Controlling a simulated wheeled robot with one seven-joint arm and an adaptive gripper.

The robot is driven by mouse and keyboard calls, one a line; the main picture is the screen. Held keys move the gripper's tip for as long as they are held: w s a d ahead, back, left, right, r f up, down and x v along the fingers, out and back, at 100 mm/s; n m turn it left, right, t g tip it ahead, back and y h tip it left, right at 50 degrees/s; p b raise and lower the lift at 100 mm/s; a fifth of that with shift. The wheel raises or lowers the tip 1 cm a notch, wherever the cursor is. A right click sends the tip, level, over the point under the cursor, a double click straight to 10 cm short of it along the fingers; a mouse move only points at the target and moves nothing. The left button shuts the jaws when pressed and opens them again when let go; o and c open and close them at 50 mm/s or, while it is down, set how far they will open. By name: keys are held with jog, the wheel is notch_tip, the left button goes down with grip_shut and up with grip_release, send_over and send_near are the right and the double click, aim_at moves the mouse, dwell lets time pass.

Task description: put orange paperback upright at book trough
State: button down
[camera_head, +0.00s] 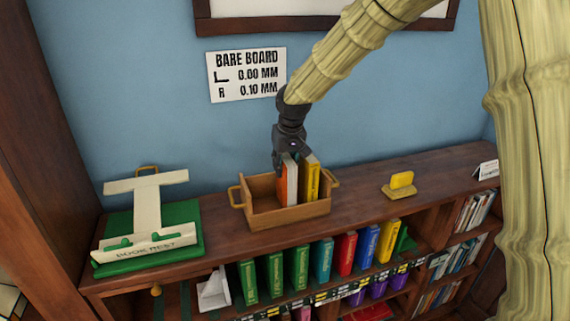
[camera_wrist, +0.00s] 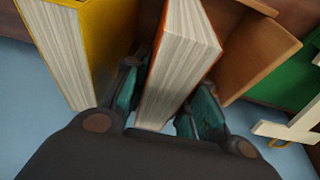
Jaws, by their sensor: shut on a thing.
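The orange paperback (camera_head: 290,181) stands upright inside the wooden book trough (camera_head: 262,217), its white page edge showing. My gripper (camera_head: 291,158) comes down from above and is shut on the top of it. In the wrist view the orange paperback (camera_wrist: 182,62) sits between my two fingers (camera_wrist: 160,108), page block facing the camera. A yellow book (camera_head: 309,180) stands upright just right of it in the trough; the wrist view shows this yellow book (camera_wrist: 103,35) beside one finger, with a gap to the orange one. The book's bottom edge is hidden by the trough wall.
A green and cream book rest (camera_head: 148,225) stands on the left of the shelf top. A small yellow block on a stand (camera_head: 400,184) is to the right. Coloured books (camera_head: 300,266) fill the shelf below. The trough's left part is empty. A sign (camera_head: 247,75) hangs behind.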

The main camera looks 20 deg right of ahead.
jog(key=shift+f, duration=0.15)
jog(key=c, duration=1.2)
grip_release()
jog(key=shift+w+a+f, duration=0.1)
jog(key=shift+w+f, duration=0.1)
jog(key=shift+w, duration=0.15)
jog(key=shift+o, duration=0.2)
jog(key=shift+s+r, duration=0.2)
jog(key=shift+r, duration=0.15)
jog(key=shift+r, duration=0.2)
jog(key=b+v, duration=0.4)
jog(key=v, duration=0.7)
jog(key=shift+r, duration=0.2)
